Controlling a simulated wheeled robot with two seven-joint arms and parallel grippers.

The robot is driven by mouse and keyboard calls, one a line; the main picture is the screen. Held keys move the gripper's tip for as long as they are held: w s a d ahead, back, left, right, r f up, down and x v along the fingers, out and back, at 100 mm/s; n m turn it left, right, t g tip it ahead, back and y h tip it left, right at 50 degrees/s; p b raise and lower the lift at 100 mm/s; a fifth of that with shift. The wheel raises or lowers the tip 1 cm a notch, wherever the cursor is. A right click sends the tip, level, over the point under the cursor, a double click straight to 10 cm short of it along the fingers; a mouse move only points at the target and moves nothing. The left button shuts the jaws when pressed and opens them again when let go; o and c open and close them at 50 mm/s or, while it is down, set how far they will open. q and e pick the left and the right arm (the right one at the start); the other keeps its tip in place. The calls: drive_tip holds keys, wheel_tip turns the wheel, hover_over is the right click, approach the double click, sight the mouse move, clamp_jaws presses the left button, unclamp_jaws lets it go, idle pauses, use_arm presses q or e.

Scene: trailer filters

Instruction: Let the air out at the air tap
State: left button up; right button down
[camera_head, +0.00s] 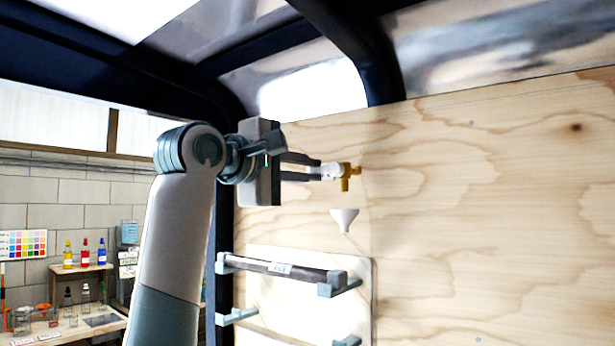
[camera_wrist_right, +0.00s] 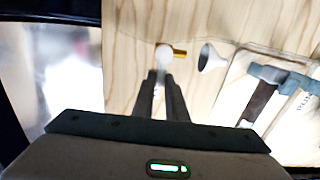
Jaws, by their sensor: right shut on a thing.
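The air tap (camera_head: 346,172) is a small brass fitting with a white part, mounted on the plywood wall near the upper middle of the head view. It also shows in the right wrist view (camera_wrist_right: 179,51), just beyond my fingertips. My right gripper (camera_head: 322,171) reaches in from the left, its fingers shut on the white part of the tap. In the right wrist view the fingers (camera_wrist_right: 162,78) close together at that white part. A white funnel (camera_head: 344,218) is on the wall just below the tap. My left gripper is not in view.
A white panel (camera_head: 257,254) with a dark cylinder (camera_head: 280,268) in grey brackets is on the plywood wall (camera_head: 480,210) below the funnel. A dark frame bar (camera_head: 355,45) runs overhead. Shelves with bottles (camera_head: 85,253) stand at far left. The wall at right is clear.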

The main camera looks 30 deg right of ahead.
drive_tip(key=shift+m, duration=0.3)
drive_tip(key=c, duration=1.8)
unclamp_jaws()
drive_tip(key=shift+o, duration=0.2)
drive_tip(key=shift+r, duration=0.1)
drive_tip(key=shift+s+a+b, duration=0.2)
drive_tip(key=shift+a+b, duration=0.1)
drive_tip(key=shift+a, duration=0.15)
drive_tip(key=b+v, duration=0.5)
drive_tip(key=v, duration=1.1)
drive_tip(key=shift+a, duration=0.2)
